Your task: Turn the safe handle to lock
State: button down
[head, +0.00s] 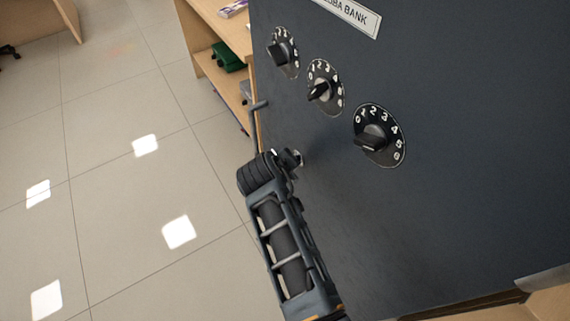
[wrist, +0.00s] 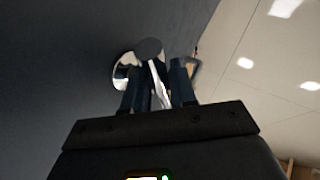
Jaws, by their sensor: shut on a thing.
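The dark safe door (head: 430,230) fills the right of the head view. Its safe handle (wrist: 159,84) is a shiny bar on a round chrome base (wrist: 121,72), seen in the wrist view with a dark round knob end. In the head view only a little of the handle (head: 300,155) shows beside my gripper (head: 288,158), at the door's left part below the dials. My gripper, also in the wrist view (wrist: 157,88), has a finger on each side of the bar and is shut on it. Most of the handle is hidden in the head view.
Three numbered dials (head: 379,137) sit on the door above and right of my gripper. A thin grey bent bar (head: 256,128) stands at the safe's left edge. A wooden shelf (head: 205,45) with a green item is behind. Tiled floor (head: 110,200) on the left is clear.

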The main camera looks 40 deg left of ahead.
jog(key=c, duration=1)
grip_release()
jog(key=p+v, duration=0.1)
jog(key=v, duration=0.6)
jog(key=shift+s+r, duration=0.2)
jog(key=shift+r, duration=0.1)
